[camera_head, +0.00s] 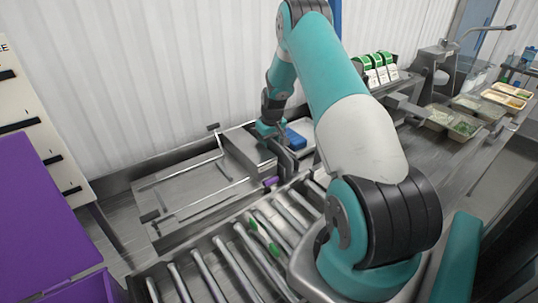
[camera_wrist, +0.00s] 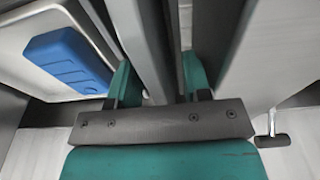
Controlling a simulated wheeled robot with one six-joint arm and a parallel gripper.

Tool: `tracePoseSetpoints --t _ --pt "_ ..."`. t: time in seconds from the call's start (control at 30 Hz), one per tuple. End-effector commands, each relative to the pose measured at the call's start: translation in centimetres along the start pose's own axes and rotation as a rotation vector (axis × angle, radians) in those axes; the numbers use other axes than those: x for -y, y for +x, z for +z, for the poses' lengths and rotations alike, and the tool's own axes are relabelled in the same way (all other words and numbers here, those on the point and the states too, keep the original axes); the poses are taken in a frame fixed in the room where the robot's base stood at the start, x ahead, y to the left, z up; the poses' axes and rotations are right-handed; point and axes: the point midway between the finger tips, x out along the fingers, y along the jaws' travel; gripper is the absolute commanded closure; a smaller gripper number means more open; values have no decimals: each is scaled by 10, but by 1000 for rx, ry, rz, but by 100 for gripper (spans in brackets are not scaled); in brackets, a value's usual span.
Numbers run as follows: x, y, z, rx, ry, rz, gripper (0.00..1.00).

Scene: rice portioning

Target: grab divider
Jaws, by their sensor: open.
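My gripper (camera_wrist: 158,76) is open in the wrist view, with one teal finger on each side of a narrow grey upright plate (camera_wrist: 146,40), which looks like the divider. I cannot tell whether either finger touches the plate. The fingertips are partly hidden behind grey metal edges. In the head view my gripper (camera_head: 283,160) points down at the near edge of the metal station, and the divider cannot be made out clearly there.
A blue block (camera_wrist: 68,62) lies in a pale tray (camera_wrist: 30,78) left of my gripper. A metal frame (camera_head: 190,190) and a roller conveyor (camera_head: 225,262) lie nearby. A purple box (camera_head: 45,215) stands at left. Food trays (camera_head: 440,117) are at right.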

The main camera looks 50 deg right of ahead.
Motion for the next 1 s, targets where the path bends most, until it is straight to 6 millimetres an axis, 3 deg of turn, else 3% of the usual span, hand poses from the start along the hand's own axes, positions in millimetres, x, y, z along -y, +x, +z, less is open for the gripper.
tracePoseSetpoints --t 0.23,0.43,0.8,1.0 --pt "0 3 0 -1 0 1 55" --pt "0 3 0 -1 0 1 100" --pt "0 2 -1 -2 0 1 100" --pt "-1 -14 -4 -5 0 2 100"
